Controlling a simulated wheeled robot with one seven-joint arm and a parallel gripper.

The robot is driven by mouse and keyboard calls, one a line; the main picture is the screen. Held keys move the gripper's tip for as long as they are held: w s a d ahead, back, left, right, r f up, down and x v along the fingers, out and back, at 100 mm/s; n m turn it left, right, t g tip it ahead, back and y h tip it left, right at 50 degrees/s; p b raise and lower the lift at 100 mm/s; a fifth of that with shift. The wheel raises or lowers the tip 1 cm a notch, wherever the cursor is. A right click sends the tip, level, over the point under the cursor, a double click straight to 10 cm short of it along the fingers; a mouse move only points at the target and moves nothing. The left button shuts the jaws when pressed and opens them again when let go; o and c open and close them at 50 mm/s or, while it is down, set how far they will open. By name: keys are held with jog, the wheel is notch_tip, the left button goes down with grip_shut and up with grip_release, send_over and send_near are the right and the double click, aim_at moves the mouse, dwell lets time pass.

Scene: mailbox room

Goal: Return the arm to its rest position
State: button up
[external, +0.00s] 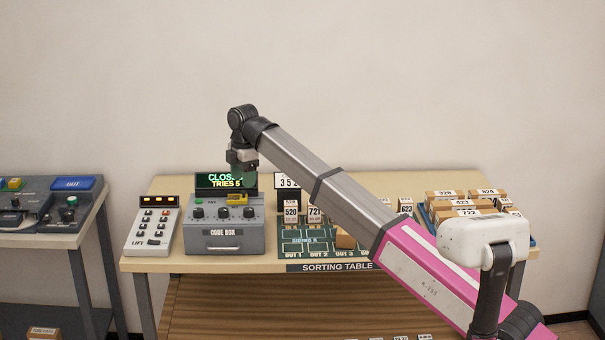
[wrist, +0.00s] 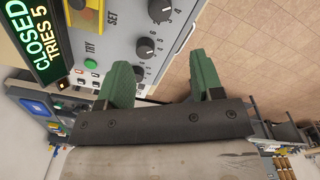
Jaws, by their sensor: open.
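My arm reaches from the lower right up and left over the sorting table in the external view. My gripper (external: 243,176) is above the code box (external: 222,242), in front of its display. In the wrist view, my gripper (wrist: 160,85) has two green fingers spread apart with nothing between them. The code box panel (wrist: 117,25) fills the top left there, with dark knobs and a yellow switch. Its display (wrist: 27,38) reads CLOSED, TRIES 5. Part of the display is hidden by the gripper in the external view.
On the sorting table (external: 160,266), a lift panel (external: 153,229) stands left of the code box. A dark green sorting mat (external: 300,247) lies to the right, and a tray of numbered boxes (external: 460,203) stands at the far right. Another table with a console (external: 45,207) is at left.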

jog(key=s+a+f+n+g+y, duration=0.15)
jog(key=s+a+f+y, duration=0.35)
jog(key=s+a, duration=0.8)
jog(key=s+a+f+g+y, duration=0.2)
jog(key=s+a+f+y, duration=0.25)
jog(key=s+a, duration=0.85)
jog(key=w+d+f+m+t+y, duration=0.15)
jog(key=d+f, duration=0.25)
jog(key=f, duration=0.8)
jog(key=w+d+f+m+y, duration=0.1)
jog(key=d+f+m, duration=0.25)
jog(key=f, duration=0.85)
jog(key=w+d+f+m+t+h, duration=0.1)
jog(key=w+d+f+m+h, duration=0.3)
jog(key=d, duration=0.9)
jog(key=w+d+f+m+t, duration=0.15)
jog(key=w+d+f, duration=0.35)
jog(key=w+d, duration=0.6)
jog(key=w+d+f+m+t+h, duration=0.1)
jog(key=w+d+f+m, duration=0.35)
jog(key=d, duration=1.05)
jog(key=s+d+f+m+h, duration=0.1)
jog(key=d+m, duration=0.4)
jog(key=d, duration=1.5)
jog(key=s+d+f+m+g+h, duration=0.1)
jog(key=d+m+h, duration=0.4)
jog(key=d, duration=1.6)
jog(key=shift+s+d+f+m+h, duration=0.15)
jog(key=shift+s+f+m+h, duration=0.2)
jog(key=shift+s+f+h, duration=0.5)
